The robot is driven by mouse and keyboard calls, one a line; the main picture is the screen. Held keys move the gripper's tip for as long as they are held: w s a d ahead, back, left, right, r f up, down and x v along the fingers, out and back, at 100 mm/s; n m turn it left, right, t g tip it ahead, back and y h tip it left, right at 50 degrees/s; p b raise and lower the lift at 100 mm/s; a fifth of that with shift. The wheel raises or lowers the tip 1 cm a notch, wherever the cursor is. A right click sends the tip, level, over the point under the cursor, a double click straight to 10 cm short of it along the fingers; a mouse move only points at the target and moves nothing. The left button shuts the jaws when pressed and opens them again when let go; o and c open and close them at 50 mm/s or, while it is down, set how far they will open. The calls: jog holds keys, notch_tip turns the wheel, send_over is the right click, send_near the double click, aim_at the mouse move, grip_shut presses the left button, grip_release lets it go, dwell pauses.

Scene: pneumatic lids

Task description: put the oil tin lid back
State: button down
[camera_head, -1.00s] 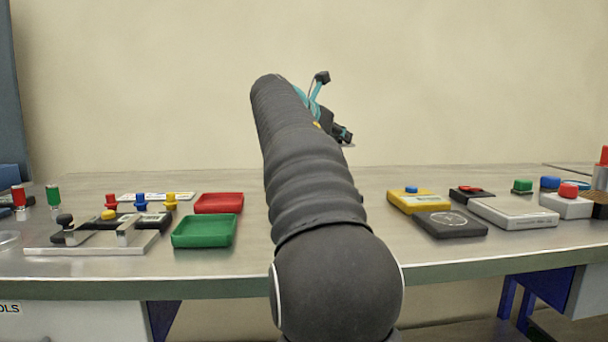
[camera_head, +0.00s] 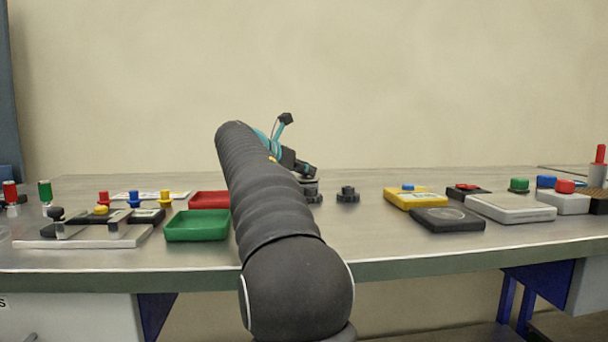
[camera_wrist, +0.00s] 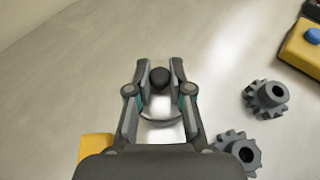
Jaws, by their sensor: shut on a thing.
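In the wrist view my gripper (camera_wrist: 161,78) is shut on a black knob (camera_wrist: 160,76). A pale round disc (camera_wrist: 160,128) shows below the knob between the fingers; it looks like the lid, partly hidden by them. In the head view my gripper (camera_head: 304,172) hangs above the bench, partly hidden behind my arm. A yellow-orange thing (camera_wrist: 96,147) shows at the lower left of the wrist view, mostly covered by my gripper body. I cannot tell whether it is the oil tin, and no open tin is clearly seen.
Two dark gears (camera_wrist: 265,98) (camera_wrist: 238,152) lie to the right of my gripper. A yellow box with a blue button (camera_head: 415,199) stands further right, beside a black plate (camera_head: 447,219). Green (camera_head: 198,226) and red (camera_head: 209,200) trays are at left.

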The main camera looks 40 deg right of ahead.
jog(key=shift+f, duration=0.25)
jog(key=c, duration=1.1)
grip_release()
jog(key=shift+o, duration=0.2)
jog(key=shift+r, duration=0.3)
jog(key=p+v, duration=0.1)
jog(key=v, duration=1.1)
